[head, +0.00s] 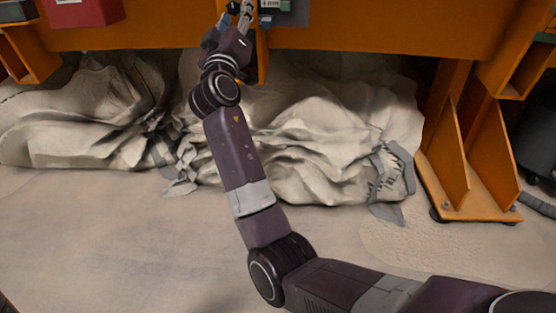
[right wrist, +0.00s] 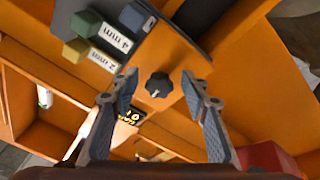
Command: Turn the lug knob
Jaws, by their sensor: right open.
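The lug knob (right wrist: 159,85), small, black and lobed, sits on an orange panel in the right wrist view. My right gripper (right wrist: 158,77) is open, with one finger to each side of the knob and a visible gap on both sides. In the head view my right gripper (head: 240,10) is at the top edge, in front of the orange frame (head: 370,28). I cannot make out the knob there. My left gripper is not in view.
In the right wrist view, blocks labelled 4 mm (right wrist: 112,38) and 2 mm (right wrist: 103,60) sit on a grey holder beside the knob. A yellow-marked display (right wrist: 128,117) is near the left finger. Wrapped sacks (head: 320,130) lie under the frame.

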